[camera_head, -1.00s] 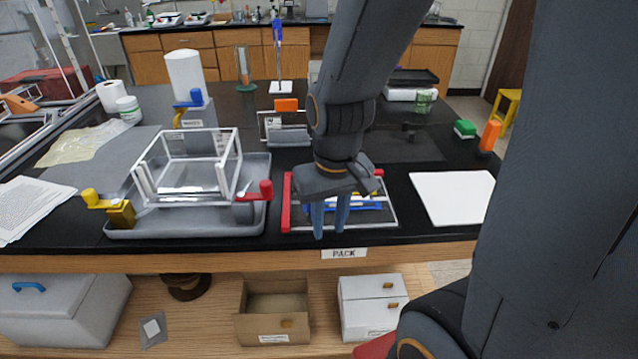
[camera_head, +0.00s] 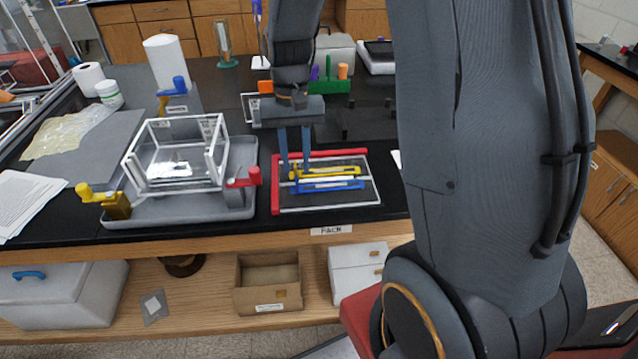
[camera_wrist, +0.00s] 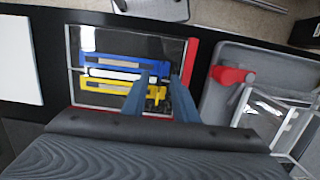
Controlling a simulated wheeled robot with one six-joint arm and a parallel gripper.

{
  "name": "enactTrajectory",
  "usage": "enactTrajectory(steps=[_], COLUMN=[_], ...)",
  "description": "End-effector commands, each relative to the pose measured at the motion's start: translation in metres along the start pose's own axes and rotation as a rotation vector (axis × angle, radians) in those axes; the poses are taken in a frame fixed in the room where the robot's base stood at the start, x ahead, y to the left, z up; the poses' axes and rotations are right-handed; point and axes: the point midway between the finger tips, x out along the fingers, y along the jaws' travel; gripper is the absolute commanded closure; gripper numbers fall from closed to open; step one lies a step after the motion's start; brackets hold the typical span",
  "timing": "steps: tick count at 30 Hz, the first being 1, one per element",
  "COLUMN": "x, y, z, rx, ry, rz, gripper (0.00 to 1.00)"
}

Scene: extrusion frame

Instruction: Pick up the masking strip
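A flat tray with red edge bars (camera_head: 276,192) lies on the black bench. In it lie a yellow slotted piece (camera_head: 335,171), a blue slotted piece (camera_head: 345,185) and a thin white strip (camera_head: 325,180) between them. The white strip, which may be the masking strip, shows better in the wrist view (camera_wrist: 108,74). My gripper (camera_head: 295,174) points down over the tray's left part, near the left ends of these pieces. Its two blue fingers stand apart. The wrist view shows a gap between the fingertips (camera_wrist: 159,80), with nothing clearly held. Contact with the pieces cannot be told.
A grey tray (camera_head: 235,205) with a clear-walled white frame (camera_head: 150,185) and a red-handled clamp (camera_head: 244,178) stands just left. A green block with coloured pegs (camera_head: 330,87) is behind. A white board (camera_wrist: 20,60) lies on the tray's other side. My arm hides much of the right.

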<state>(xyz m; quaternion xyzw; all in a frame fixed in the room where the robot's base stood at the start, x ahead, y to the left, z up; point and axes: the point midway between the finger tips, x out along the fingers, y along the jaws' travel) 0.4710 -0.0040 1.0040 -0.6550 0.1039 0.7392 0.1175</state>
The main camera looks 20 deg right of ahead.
Motion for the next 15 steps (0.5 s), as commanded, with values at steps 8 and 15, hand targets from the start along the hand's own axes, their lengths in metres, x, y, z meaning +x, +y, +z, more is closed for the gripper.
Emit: enactTrajectory(steps=[8,15], x=[0.033,0.044], y=[-0.002,-0.002], z=[0.004,0.003], rx=[-0.001,-0.001], ry=[-0.004,0.000], rz=[0.002,0.001], gripper=[0.73,0.73])
